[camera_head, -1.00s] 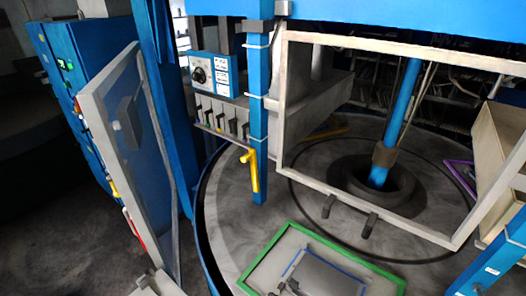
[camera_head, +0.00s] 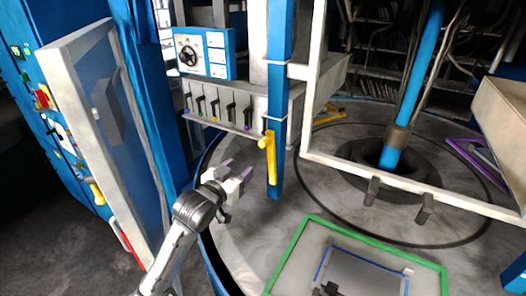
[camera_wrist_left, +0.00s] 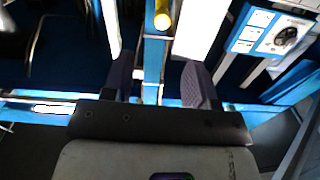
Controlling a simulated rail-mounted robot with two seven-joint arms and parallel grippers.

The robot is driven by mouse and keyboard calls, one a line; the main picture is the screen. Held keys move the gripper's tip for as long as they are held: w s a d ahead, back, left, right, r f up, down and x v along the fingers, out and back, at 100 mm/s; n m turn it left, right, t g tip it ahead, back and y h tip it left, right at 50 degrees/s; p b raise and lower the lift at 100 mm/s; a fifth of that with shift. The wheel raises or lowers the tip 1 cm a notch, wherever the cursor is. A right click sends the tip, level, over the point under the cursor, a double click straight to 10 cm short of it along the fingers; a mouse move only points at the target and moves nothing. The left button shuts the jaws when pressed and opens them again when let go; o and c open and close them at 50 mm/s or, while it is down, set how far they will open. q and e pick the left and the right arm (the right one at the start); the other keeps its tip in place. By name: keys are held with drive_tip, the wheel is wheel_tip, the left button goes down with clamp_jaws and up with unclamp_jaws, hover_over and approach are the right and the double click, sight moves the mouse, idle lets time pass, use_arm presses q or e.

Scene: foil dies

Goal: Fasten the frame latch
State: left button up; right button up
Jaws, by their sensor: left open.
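The yellow latch handle (camera_head: 268,155) hangs on the blue post (camera_head: 281,90) beside the large pale frame (camera_head: 425,190). Its lower part points down along the post. My left gripper (camera_head: 237,168) is open and empty, just left of the handle and apart from it. In the left wrist view, the handle (camera_wrist_left: 162,16) shows at the top, beyond the gap between the two open fingers (camera_wrist_left: 158,72). Whether the latch engages the frame cannot be told. My right gripper is out of view.
A pale-framed door panel (camera_head: 105,125) stands open at left. A control box with a dial (camera_head: 203,53) and a row of dark levers (camera_head: 217,108) sit behind my gripper. A green-edged plate (camera_head: 300,245) lies on the round table. The floor between door and table is clear.

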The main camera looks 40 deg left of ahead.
sight(261, 145)
use_arm(q)
drive_tip(key=w, duration=0.3)
drive_tip(key=w+a+p, duration=0.1)
drive_tip(key=w, duration=0.3)
drive_tip(key=w+a+r+p, duration=0.1)
drive_tip(key=w, duration=0.3)
drive_tip(key=shift+w+a, duration=0.15)
drive_tip(key=shift+w, duration=0.1)
drive_tip(key=shift+w+a+f+p, duration=0.15)
drive_tip(key=shift+w+p, duration=0.15)
drive_tip(key=shift+w, duration=0.7)
clamp_jaws()
